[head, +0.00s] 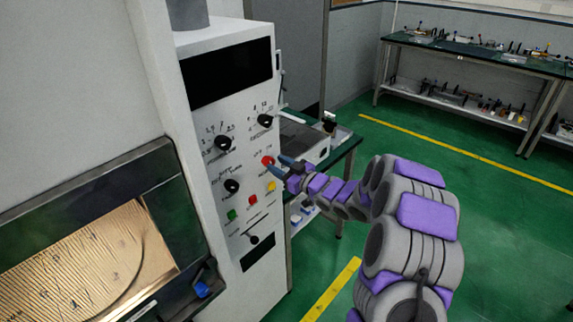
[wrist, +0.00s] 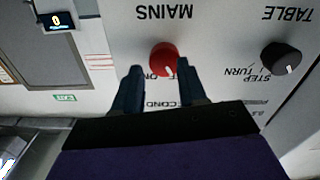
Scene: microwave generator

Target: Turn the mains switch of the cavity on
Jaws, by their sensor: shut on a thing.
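The mains switch is a round red knob (head: 267,160) on the white front panel of the cavity (head: 203,110). In the wrist view, which is upside down, the red knob (wrist: 162,57) sits below the word MAINS and bears a small white mark near its lower edge. The lettering beneath it is partly hidden by my fingers. My gripper (wrist: 159,67) has one dark blue finger on each side of the knob and is shut on it. In the head view, my gripper (head: 278,162) reaches the panel from the right.
Black knobs (head: 223,143) and green, red and yellow buttons surround the switch. In the wrist view, a black TABLE knob (wrist: 281,58) stands to the right. A bench with equipment (head: 303,136) is behind the panel. Green floor is open at right.

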